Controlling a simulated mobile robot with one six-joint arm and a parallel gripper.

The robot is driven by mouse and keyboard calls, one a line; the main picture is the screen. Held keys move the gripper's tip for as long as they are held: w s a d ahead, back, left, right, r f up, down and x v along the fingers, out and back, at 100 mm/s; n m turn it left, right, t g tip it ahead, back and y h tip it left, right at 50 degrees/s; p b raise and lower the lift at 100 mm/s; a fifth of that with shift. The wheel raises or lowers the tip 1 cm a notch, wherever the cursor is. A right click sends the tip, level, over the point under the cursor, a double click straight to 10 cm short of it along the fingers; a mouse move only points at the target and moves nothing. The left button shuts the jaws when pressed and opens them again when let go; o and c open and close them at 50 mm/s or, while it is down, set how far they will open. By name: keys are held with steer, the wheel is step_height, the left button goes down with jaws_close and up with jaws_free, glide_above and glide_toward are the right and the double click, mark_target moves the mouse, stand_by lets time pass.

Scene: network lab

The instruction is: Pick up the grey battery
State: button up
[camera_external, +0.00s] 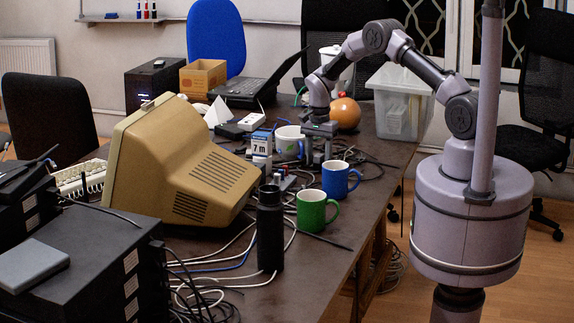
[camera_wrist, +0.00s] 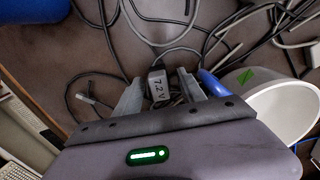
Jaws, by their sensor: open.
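The grey battery (camera_wrist: 157,84), a small block marked "7.2 V", lies on the dark tabletop in the wrist view, with a cable beside it. My gripper (camera_wrist: 159,92) is open, one finger on each side of the battery, with visible gaps. Nothing is held. In the external view my gripper (camera_external: 317,155) points down low over the table, between the white mug and the blue mug. I cannot make out the battery in the external view.
The white mug (camera_external: 289,141) stands close beside my gripper; it also shows in the wrist view (camera_wrist: 285,112). A blue mug (camera_external: 340,180) and green mug (camera_external: 312,210) stand nearer the external camera. Loose cables, an orange ball-like object (camera_external: 346,113) and a clear bin (camera_external: 402,105) are around.

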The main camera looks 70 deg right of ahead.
steer(key=shift+r, duration=0.2)
jaws_close()
